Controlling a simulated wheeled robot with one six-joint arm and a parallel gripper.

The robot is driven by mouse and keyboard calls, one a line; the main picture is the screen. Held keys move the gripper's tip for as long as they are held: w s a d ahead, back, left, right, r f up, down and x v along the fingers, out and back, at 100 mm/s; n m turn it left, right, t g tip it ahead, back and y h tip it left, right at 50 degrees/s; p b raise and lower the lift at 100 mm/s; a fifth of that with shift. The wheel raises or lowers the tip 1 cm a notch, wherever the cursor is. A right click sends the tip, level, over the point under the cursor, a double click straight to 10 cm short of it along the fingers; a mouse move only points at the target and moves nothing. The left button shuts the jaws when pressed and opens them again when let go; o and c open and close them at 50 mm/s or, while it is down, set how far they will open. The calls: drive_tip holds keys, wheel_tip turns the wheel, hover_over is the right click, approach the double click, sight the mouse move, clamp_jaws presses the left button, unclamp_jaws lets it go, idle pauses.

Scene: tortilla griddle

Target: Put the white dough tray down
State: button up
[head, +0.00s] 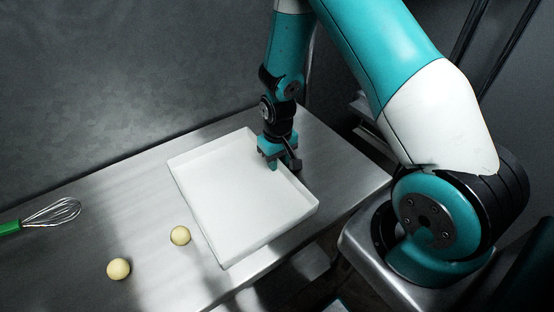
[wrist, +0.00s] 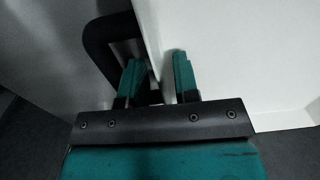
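The white dough tray (head: 235,225) is a shallow square tray on the steel table, and it looks level. I cannot tell for sure whether its whole underside touches the tabletop. My gripper (head: 278,165) points down at its far right side wall. In the wrist view, my gripper (wrist: 157,72) has one finger on each side of the tray's wall, with a visible gap between the fingers. The white tray (wrist: 235,50) fills the right of that view. A dark handle (wrist: 97,40) on the wall's outer side runs behind the left finger. I see no dough in the tray.
Two pale dough balls, one near (head: 180,236) and one further left (head: 118,269), lie left of the tray. A whisk (head: 55,213) with a green handle lies at the far left. The steel table (head: 340,165) has bare room at its right end and left of the tray.

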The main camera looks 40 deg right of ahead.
wheel_tip(320, 180, up, 12)
drive_tip(key=b, duration=0.2)
drive_tip(key=s+a+r+n+y, duration=0.2)
drive_tip(key=s+a+r+n, duration=0.1)
drive_tip(key=s+a+r, duration=0.5)
drive_tip(key=s+a+r+n+y, duration=0.2)
drive_tip(key=s+a+r+n, duration=0.2)
drive_tip(key=s+a+r, duration=0.4)
drive_tip(key=s, duration=0.4)
drive_tip(key=shift+s+a, duration=0.35)
drive_tip(key=shift+a, duration=0.05)
